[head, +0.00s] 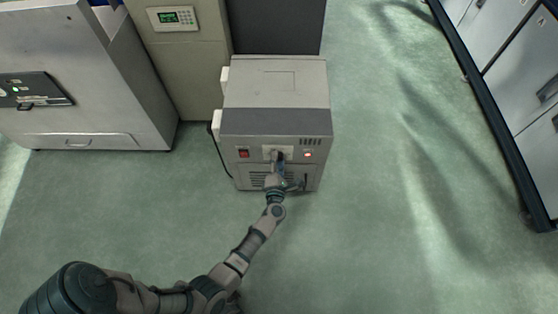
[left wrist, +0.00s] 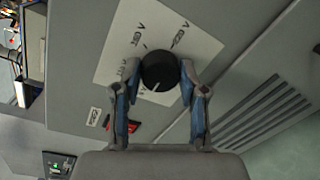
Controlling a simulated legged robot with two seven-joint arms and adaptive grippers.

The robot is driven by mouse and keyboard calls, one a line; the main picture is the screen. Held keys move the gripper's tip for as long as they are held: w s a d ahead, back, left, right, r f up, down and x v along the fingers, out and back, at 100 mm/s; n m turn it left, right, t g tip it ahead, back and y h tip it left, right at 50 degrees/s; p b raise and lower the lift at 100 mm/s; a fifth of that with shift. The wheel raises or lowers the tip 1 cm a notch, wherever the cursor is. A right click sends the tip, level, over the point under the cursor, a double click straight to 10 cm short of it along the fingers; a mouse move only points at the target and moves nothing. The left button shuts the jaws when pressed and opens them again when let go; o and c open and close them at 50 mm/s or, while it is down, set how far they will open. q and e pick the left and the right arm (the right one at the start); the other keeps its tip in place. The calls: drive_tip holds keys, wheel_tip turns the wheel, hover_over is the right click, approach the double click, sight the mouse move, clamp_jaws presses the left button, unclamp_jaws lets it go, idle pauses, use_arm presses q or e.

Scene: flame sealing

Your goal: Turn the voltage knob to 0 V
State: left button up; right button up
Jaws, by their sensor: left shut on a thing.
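The voltage knob (left wrist: 160,71) is round and black with a short white pointer line. It sits on a white label plate (left wrist: 112,62) with printed voltage marks that are rotated and hard to read. In the left wrist view the pointer line is towards the picture's lower left. My left gripper (left wrist: 160,84) is shut on the knob, one blue-padded finger on each side. In the head view my left gripper (head: 278,158) reaches the front of the grey machine (head: 275,121) and largely hides the knob. My right gripper is not in view.
A red switch (head: 243,154) and a lit red lamp (head: 308,154) flank the plate on the machine's front. A grey cabinet (head: 90,95) and a beige unit with a green display (head: 173,18) stand to the left. The green floor at right is clear up to grey cabinets (head: 520,75).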

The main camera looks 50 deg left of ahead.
use_arm(q)
drive_tip(key=shift+s+f, duration=0.25)
drive_tip(key=shift+f, duration=0.2)
drive_tip(key=o, duration=1.1)
drive_tip(key=shift+c, duration=0.2)
drive_tip(key=shift+o, duration=0.4)
drive_tip(key=shift+a, duration=0.1)
drive_tip(key=shift+w+r, duration=0.15)
drive_tip(key=v, duration=0.7)
drive_tip(key=shift+d, duration=0.2)
